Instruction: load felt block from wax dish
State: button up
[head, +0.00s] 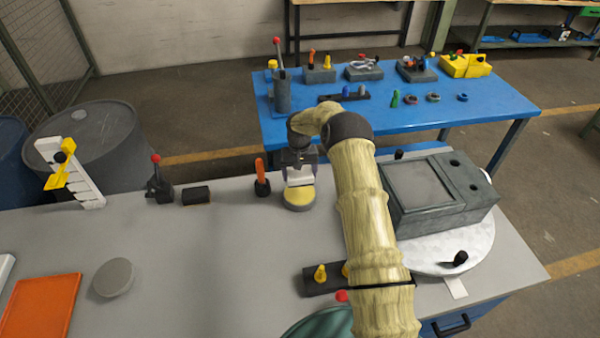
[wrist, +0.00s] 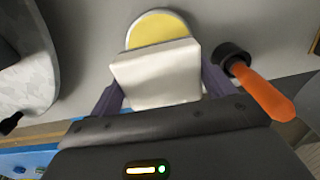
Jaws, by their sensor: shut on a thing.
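A white felt block (wrist: 156,74) is held between the two fingers of my gripper (wrist: 160,88), which is shut on it. The block also shows in the head view (head: 300,176), just below my gripper (head: 300,170). The wax dish (head: 299,198) is round with yellow wax and a grey rim. In the wrist view the yellow wax (wrist: 158,30) shows beyond the block, which covers part of the dish. I cannot tell whether the block touches the wax.
An orange-handled tool in a dark holder (head: 262,178) stands close to the dish's left. A grey box on a white round plate (head: 440,258) lies to the right, and a dark block with yellow knobs (head: 320,278) in front.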

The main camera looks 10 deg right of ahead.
aim_at(300, 193)
jog(key=shift+f+b, duration=1.35)
jog(key=shift+f, duration=1.6)
jog(key=shift+s+f+b, duration=0.1)
jog(key=shift+f+b, duration=0.45)
jog(key=shift+f, duration=0.05)
dwell(0.8)
jog(key=shift+r+p, duration=1.6)
jog(key=shift+r, duration=2.05)
jog(key=shift+f, duration=0.1)
jog(key=shift+n, duration=0.3)
jog(key=s+f, duration=0.1)
jog(key=s, duration=0.2)
jog(key=s+f, duration=0.2)
jog(key=s, duration=0.1)
jog(key=s+f, duration=0.2)
jog(key=s, duration=0.2)
jog(key=shift+a, duration=0.3)
jog(key=s, duration=0.7)
jog(key=s+f, duration=0.1)
jog(key=s, duration=0.2)
jog(key=shift+s+d+f, duration=0.1)
jog(key=shift+s+d, duration=0.2)
jog(key=shift+d, duration=0.05)
